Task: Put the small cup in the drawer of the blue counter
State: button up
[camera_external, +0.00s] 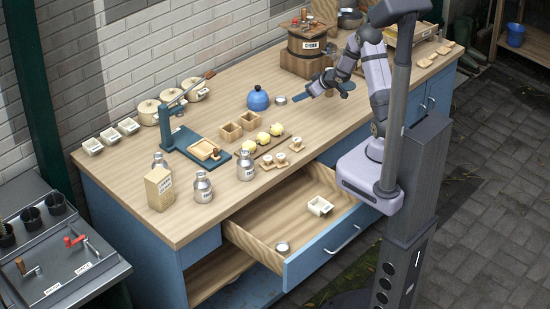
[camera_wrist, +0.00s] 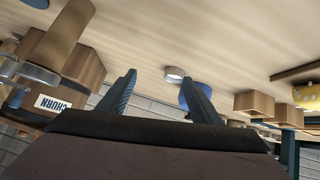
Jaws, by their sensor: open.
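A small metal cup (camera_external: 281,100) stands on the blue counter's wooden top (camera_external: 235,101), right of the blue kettle. It also shows in the wrist view (camera_wrist: 174,76), beyond and between my fingers, apart from them. The drawer (camera_external: 314,251) of the blue counter is pulled open. In it are a small white tub (camera_external: 320,206) and a small round metal cup or lid (camera_external: 282,247).
The blue kettle (camera_external: 258,99) stands close to the cup. A wooden churn (camera_external: 303,52) is behind my gripper; its label shows in the wrist view (camera_wrist: 52,103). Wooden boxes (camera_external: 230,131), yellow round items (camera_external: 263,138) and metal cans (camera_external: 203,187) stand nearer the front.

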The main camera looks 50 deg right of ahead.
aim_at(276, 99)
jog(key=shift+w+d+f+n+t+y, duration=0.3)
jog(key=shift+w+d+f+t+y, duration=0.25)
jog(key=shift+w+f+y, duration=0.2)
jog(key=shift+w+f+n+t+y, duration=0.2)
jog(key=shift+w+n+t+y, duration=0.15)
jog(key=shift+y, duration=0.1)
jog(key=shift+f+n+t+y+b, duration=0.2)
jog(key=shift+n+t+y+b, duration=0.1)
jog(key=shift+y, duration=0.3)
jog(key=shift+s+a+f+n+t+y, duration=0.15)
jog(key=shift+s+a+y, duration=0.1)
jog(key=shift+y, duration=0.35)
jog(key=shift+s+a+f+n+t+y, duration=0.1)
jog(key=shift+s+a+t+y, duration=0.1)
jog(key=shift+y, duration=0.4)
jog(key=shift+r+p+x, duration=0.1)
jog(key=shift+p+x, duration=0.5)
jog(key=shift+x, duration=1.05)
jog(key=shift+r+p+x, duration=0.15)
jog(key=shift+p+x, duration=0.4)
jog(key=shift+x, duration=1.1)
jog(key=shift+w+a+f, duration=0.2)
jog(key=shift+w+a, duration=0.1)
jog(key=c, duration=1.2)
jog(key=shift+r, duration=0.1)
jog(key=shift+c, duration=0.2)
notch_tip(276, 99, up, 10)
jog(key=b, duration=0.1)
